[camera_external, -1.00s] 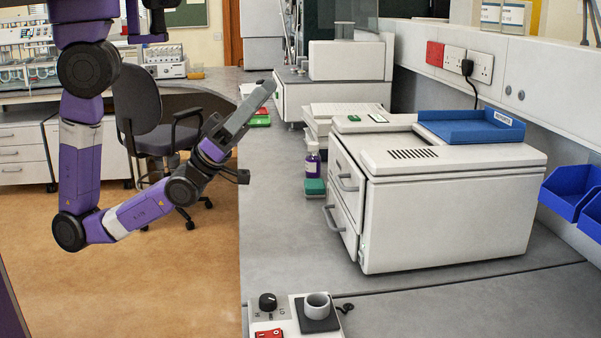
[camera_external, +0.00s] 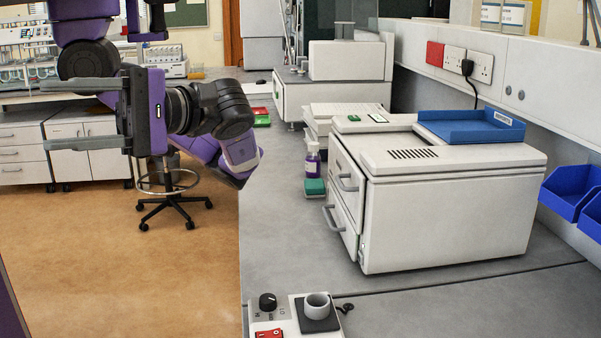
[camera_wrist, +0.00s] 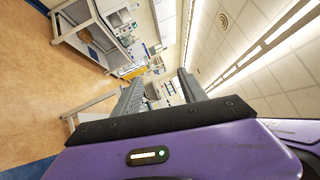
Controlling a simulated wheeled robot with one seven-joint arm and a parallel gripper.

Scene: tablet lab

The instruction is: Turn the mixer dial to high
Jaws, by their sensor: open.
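The mixer (camera_external: 291,318) sits at the near end of the grey bench, at the bottom of the external view. Its black dial (camera_external: 267,302) is on the left of its top, with small marks below it that are too small to read. A red switch (camera_external: 268,333) lies in front of the dial, and a cup on a dark pad (camera_external: 318,313) is to the right. My gripper (camera_external: 60,114) is open and empty above the floor, left of the bench and well away from the mixer. In the wrist view my gripper (camera_wrist: 158,93) points across the room; the dial does not show there.
A large white machine (camera_external: 440,210) with a blue tray (camera_external: 470,127) stands on the bench (camera_external: 280,240). A purple bottle (camera_external: 312,160) and a green box (camera_external: 315,187) stand beside it. A stool (camera_external: 172,195) is behind my arm. The bench between the mixer and machine is clear.

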